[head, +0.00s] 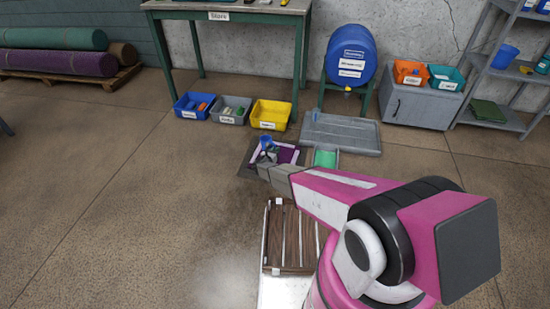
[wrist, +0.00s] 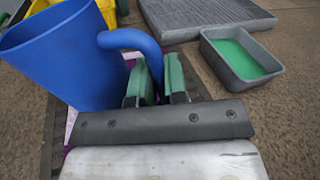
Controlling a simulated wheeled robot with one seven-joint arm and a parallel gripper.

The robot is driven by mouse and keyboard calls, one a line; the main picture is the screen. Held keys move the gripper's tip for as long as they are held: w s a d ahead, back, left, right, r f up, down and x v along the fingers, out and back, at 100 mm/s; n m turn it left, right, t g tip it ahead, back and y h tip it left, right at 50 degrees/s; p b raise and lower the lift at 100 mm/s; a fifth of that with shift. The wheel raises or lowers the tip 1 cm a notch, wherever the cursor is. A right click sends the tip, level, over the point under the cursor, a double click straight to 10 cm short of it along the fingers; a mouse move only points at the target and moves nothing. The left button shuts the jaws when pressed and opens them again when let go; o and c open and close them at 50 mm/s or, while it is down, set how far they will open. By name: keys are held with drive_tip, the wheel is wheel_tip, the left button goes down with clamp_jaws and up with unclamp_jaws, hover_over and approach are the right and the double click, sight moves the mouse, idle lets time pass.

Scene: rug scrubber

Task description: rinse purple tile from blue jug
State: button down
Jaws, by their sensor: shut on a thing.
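The blue jug (head: 266,142) is held over the dark mat by my gripper (head: 264,167). In the wrist view the jug (wrist: 55,58) stands left of my gripper (wrist: 160,82), its open mouth facing up. The green fingertips are shut on the jug's handle (wrist: 130,38). I cannot see into the jug. The purple tile (head: 288,155) lies on the dark mat (head: 244,168), just right of the jug, with pale lilac around it. In the wrist view the jug and gripper hide most of it.
A small grey tub (head: 334,151) of green stuff stands right of the mat. Behind it lies a grey slab-like tray (head: 350,135) below a blue barrel (head: 351,50). Blue, grey and yellow bins (head: 270,114) stand behind the mat. A slatted wooden rack (head: 290,240) lies nearer me. Floor at left is clear.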

drive_tip(key=shift+s+d+r+m+t, duration=0.15)
drive_tip(key=shift+s+d+r+m, duration=0.3)
drive_tip(key=shift+r+m, duration=0.25)
drive_tip(key=shift+s+d+r+m+t, duration=0.15)
drive_tip(key=shift+s+d+r+m, duration=0.2)
drive_tip(key=shift+d+r+m, duration=0.3)
